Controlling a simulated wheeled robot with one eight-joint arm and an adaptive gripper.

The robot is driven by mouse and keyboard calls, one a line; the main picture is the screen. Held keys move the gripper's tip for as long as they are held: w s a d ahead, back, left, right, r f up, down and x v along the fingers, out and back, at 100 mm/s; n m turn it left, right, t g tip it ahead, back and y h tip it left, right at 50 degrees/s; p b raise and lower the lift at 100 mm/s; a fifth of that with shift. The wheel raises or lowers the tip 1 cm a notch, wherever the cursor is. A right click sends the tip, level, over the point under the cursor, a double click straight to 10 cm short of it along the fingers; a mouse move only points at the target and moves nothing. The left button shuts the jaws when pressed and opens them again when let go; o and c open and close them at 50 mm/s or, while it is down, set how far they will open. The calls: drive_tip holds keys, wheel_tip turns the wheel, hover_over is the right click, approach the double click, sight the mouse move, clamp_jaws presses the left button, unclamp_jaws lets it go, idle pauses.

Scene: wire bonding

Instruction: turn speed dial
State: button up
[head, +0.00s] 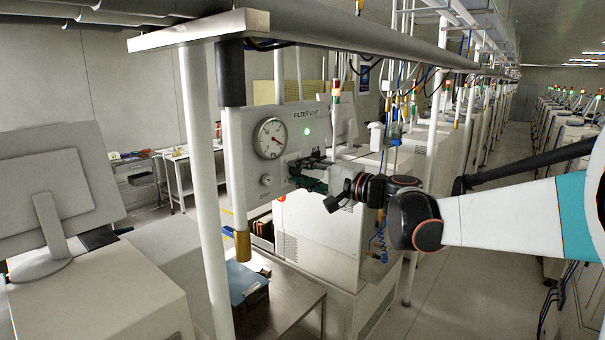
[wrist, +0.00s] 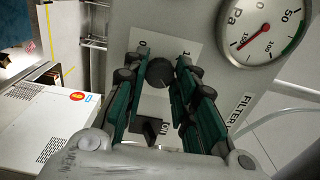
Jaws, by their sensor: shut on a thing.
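The speed dial (wrist: 160,73) is a round black knob on a pale plate marked 0 and 1, on the grey filter unit panel (head: 240,150). In the wrist view my gripper (wrist: 158,74) has its green fingers on both sides of the dial, shut on it. In the head view my gripper (head: 308,174) reaches the panel's front from the right, and its fingers hide the dial there.
A round pressure gauge (head: 270,138) sits beside the dial on the panel. A black switch (wrist: 149,128) marked ON lies close to the fingers. A white post (head: 203,170) stands left of the panel, and a white cabinet (head: 318,240) stands behind and below.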

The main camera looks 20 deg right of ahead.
drive_tip(key=o, duration=1.1)
drive_tip(key=shift+c, duration=0.2)
drive_tip(key=shift+s, duration=0.1)
drive_tip(key=v, duration=0.7)
drive_tip(key=shift+s, duration=0.15)
